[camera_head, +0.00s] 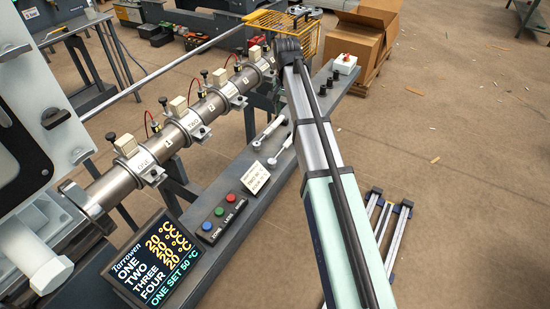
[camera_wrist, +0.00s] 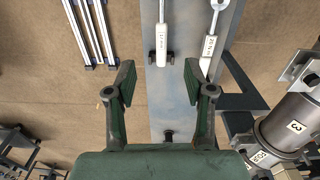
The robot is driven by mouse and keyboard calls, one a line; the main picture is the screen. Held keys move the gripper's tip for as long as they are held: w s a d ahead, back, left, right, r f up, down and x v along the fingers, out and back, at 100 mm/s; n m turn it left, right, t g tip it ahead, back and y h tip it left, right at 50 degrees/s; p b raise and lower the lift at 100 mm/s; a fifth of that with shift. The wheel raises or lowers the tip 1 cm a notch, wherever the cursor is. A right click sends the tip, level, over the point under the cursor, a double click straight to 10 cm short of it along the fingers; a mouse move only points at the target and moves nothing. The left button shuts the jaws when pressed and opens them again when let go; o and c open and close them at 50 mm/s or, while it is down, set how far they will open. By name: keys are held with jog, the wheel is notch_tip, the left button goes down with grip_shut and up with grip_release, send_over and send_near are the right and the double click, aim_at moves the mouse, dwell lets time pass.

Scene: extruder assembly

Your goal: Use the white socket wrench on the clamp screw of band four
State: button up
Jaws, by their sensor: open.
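Two wrenches with white handles lie on the grey bench, one (camera_head: 270,128) left of the other (camera_head: 288,142) in the head view. In the wrist view their handles (camera_wrist: 162,45) (camera_wrist: 208,50) lie at the top, with small lettering too blurred to read. The farthest clamp band (camera_head: 262,65) on the steel barrel, apparently band four, is partly hidden behind my arm's end. In the wrist view a band with a white label (camera_wrist: 258,157) sits at lower right, its clamp screw not clear. My gripper (camera_wrist: 158,83) is open and empty above the bench, short of the handles.
The bench (camera_head: 310,115) carries a card (camera_head: 251,169), coloured buttons (camera_head: 219,211), black knobs (camera_head: 330,82) and a red-topped switch box (camera_head: 345,63). The barrel (camera_wrist: 283,125) runs alongside. A yellow cage (camera_head: 285,28) stands at the far end. Rails (camera_head: 388,225) lie on open floor at right.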

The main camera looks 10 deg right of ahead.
send_over(284, 147)
jog(key=shift+m, duration=0.3)
jog(key=f, duration=1.1)
jog(key=shift+w+d+f, duration=0.15)
jog(key=shift+w, duration=0.2)
jog(key=shift+s+f+p, duration=0.15)
jog(key=shift+f+p, duration=0.05)
jog(key=shift+f, duration=1.4)
jog(key=shift+s+f+p, duration=0.1)
jog(key=shift+f+p, duration=0.05)
jog(key=shift+f, duration=1.4)
grip_shut()
